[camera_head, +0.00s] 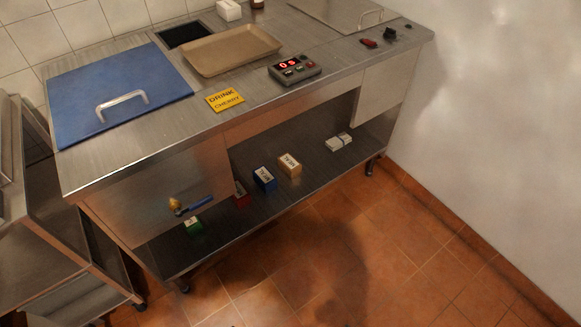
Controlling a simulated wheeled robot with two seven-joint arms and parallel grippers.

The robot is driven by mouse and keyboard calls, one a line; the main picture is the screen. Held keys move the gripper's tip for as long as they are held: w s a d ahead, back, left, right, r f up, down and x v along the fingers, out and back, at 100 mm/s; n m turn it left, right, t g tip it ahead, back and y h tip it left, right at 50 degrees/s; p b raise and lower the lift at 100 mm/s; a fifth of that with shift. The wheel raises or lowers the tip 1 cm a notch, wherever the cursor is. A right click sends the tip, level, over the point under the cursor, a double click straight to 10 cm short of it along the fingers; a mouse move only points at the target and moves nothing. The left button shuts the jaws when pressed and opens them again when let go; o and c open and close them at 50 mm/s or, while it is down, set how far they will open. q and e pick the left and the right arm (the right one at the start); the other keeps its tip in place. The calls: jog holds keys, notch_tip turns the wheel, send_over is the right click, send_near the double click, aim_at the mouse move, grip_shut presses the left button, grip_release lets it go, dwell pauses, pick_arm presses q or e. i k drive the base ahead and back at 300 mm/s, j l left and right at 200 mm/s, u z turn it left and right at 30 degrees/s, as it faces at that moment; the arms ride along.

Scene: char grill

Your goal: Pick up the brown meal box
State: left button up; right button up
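A small brown box (290,163) with a white printed label on top stands on the lower metal shelf of the counter. A blue box (264,179) stands close to its left, also with a white label. A red box (241,194) is farther left, and a green box (193,226) stands near the shelf's left end. Neither of my grippers is in view. Nothing touches the brown box from above.
The shelf (320,170) lies under a steel countertop with a blue lid (119,92), brown tray (273,46), yellow sign (225,100) and timer (294,68) on it. White items (339,142) lie right on the shelf. A blue-handled tool (195,205) is at left. Front floor is clear.

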aim_at(290, 166)
jog(key=i+l, duration=0.25)
jog(key=i, duration=0.2)
jog(key=i+l, duration=0.55)
jog(key=i, duration=0.3)
